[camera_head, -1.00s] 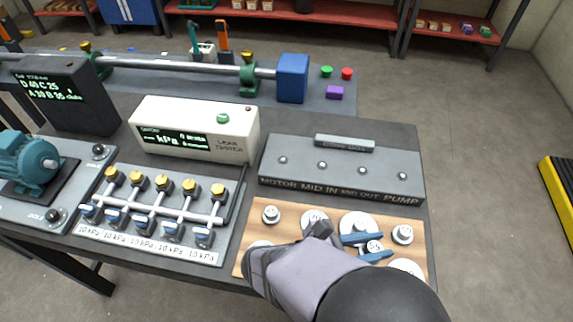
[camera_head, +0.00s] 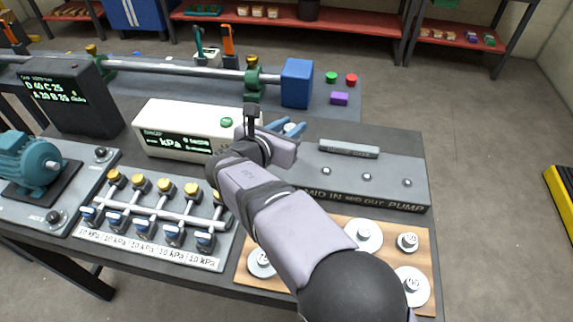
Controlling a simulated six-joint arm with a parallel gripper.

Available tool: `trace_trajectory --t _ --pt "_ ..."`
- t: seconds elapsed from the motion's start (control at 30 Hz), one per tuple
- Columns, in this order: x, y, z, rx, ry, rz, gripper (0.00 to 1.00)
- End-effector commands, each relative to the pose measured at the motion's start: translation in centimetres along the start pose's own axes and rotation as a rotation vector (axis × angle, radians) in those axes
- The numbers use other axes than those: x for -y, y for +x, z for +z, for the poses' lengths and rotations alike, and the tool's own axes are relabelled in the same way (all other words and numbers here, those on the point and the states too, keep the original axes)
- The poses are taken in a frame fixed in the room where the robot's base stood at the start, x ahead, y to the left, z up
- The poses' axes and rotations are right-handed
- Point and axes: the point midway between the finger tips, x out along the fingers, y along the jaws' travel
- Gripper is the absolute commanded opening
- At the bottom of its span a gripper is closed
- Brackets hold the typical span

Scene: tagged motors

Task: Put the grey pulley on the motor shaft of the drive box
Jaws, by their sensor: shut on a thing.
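The drive box (camera_head: 385,192) is a long grey box on the bench, with a row of short upright shafts on top. The MID IN shaft (camera_head: 326,170), the MID OUT shaft (camera_head: 366,176) and the PUMP shaft (camera_head: 407,182) show bare. The motor shaft at the left end is hidden behind my arm. My gripper (camera_head: 288,129) has blue fingers and is shut on a small light grey pulley (camera_head: 291,128). It appears in the picture above the box's left end, apparently raised; its exact height over the shaft cannot be told.
A wooden board (camera_head: 334,222) with several pulleys, one a large pulley (camera_head: 363,235), lies in front of the box, partly behind my arm. The white leak tester (camera_head: 165,143) stands close left of my gripper. A valve manifold (camera_head: 150,215) lies at the left front.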

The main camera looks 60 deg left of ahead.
Motion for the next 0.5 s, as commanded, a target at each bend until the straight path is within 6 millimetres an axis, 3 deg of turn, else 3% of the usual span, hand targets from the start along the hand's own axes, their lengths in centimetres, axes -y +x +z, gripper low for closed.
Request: trace_trajectory --t 0.37,0.5 --pt "-1.0 0.0 -0.6 0.002 -0.036 0.088 0.00" --pt "-1.0 0.6 -2.0 0.001 -0.038 0.087 0.00"
